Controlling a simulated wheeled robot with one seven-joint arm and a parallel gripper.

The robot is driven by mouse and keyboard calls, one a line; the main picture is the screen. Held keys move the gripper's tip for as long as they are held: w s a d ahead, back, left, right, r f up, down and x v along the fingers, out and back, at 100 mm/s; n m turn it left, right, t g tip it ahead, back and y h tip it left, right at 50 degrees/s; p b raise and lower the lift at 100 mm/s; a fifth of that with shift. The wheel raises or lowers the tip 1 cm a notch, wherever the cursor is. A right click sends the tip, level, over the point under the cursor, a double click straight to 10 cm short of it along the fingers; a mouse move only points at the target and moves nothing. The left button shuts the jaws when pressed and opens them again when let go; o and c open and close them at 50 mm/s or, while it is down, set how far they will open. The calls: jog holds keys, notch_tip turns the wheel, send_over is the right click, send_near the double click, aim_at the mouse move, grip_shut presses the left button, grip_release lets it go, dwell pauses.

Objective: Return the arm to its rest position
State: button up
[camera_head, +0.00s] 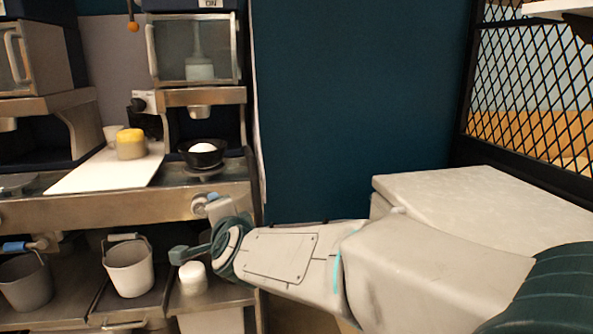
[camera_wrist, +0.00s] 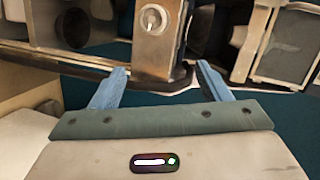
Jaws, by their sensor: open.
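My gripper (camera_wrist: 160,72) is open in the wrist view, its two blue fingers spread well apart. Nothing is held between them. In the head view my arm (camera_head: 285,258) reaches in from the lower right. Its hand end is in front of the lower edge of the metal counter (camera_head: 110,208), left of the picture's middle. The fingertips are hard to make out there. A steel part with a round knob (camera_wrist: 152,18) lies beyond the fingers in the wrist view; I cannot tell whether it touches them.
A black bowl (camera_head: 203,153) with something white inside sits under the right dispenser (camera_head: 205,97). A yellow-topped container (camera_head: 130,144) and a pale cup stand on a white board (camera_head: 90,175). Buckets (camera_head: 130,268) and a white container (camera_head: 193,279) are below. A pale block (camera_head: 490,200) is at right.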

jog(key=s+d+n+g+h+p, duration=0.2)
jog(key=s+d+p, duration=0.3)
jog(key=d, duration=0.5)
jog(key=s+d+n+g+h+p, duration=0.2)
jog(key=s+d+n+g+p, duration=0.3)
jog(key=s+d, duration=0.5)
jog(key=s+d+n+g+h+p, duration=0.2)
jog(key=s+d, duration=0.5)
jog(key=d, duration=0.4)
jog(key=r+n+g+p, duration=0.1)
jog(key=g+p, duration=0.1)
jog(key=p, duration=0.1)
jog(key=shift+s+d+n+h, duration=0.15)
jog(key=shift+s+n+h, duration=0.15)
jog(key=shift+s, duration=0.05)
